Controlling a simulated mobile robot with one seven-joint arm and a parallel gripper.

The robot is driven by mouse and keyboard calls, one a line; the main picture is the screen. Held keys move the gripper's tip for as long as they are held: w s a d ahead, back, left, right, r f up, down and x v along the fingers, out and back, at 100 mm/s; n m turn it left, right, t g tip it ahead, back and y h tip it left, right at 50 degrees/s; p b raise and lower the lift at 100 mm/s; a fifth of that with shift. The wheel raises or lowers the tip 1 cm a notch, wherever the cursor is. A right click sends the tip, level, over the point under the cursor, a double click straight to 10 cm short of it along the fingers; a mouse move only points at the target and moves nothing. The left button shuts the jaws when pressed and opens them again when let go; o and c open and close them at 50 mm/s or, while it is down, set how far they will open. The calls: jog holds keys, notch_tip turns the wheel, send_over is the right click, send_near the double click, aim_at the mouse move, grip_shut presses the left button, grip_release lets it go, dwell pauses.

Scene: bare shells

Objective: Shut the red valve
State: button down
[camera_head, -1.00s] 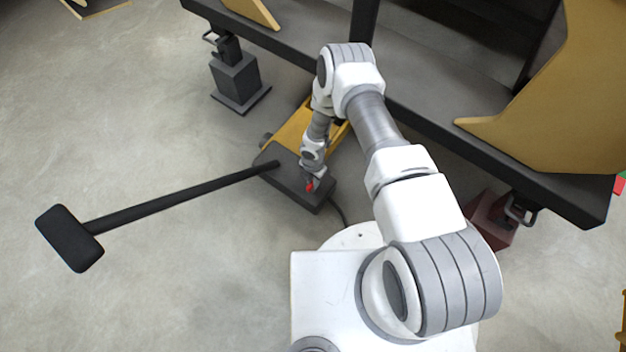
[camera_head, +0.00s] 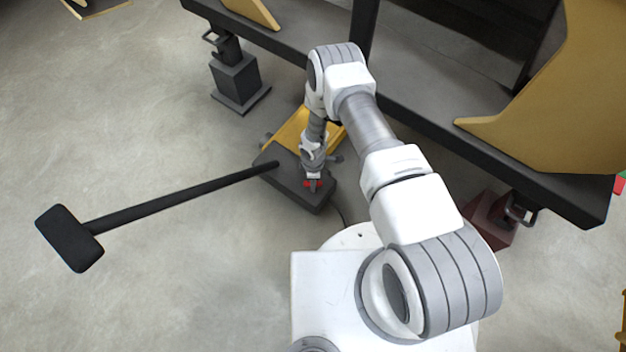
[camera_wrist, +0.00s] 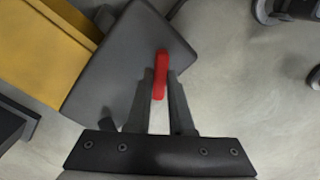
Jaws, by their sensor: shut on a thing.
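The red valve (camera_head: 307,184) is a small red handle on top of a dark grey block (camera_head: 291,186) on the floor. In the wrist view the valve (camera_wrist: 161,72) is a narrow red bar standing out from the grey block (camera_wrist: 122,70). My gripper (camera_head: 313,186) comes down on the block from above. In the wrist view the two dark fingers of my gripper (camera_wrist: 162,88) stand on either side of the valve and are shut on it. The far end of the valve shows beyond the fingertips. Part of it is hidden between the fingers.
A yellow body (camera_head: 291,128) joins the block's back. A dark beam (camera_head: 290,45) on stands runs behind. Open concrete floor lies left.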

jog(key=m, duration=0.4)
jog(key=shift+m, duration=1.9)
jog(key=c, duration=0.8)
grip_release()
notch_tip(320, 180, up, 17)
jog(key=p, duration=0.6)
jog(key=shift+r+p, duration=0.2)
jog(key=shift+p, duration=0.1)
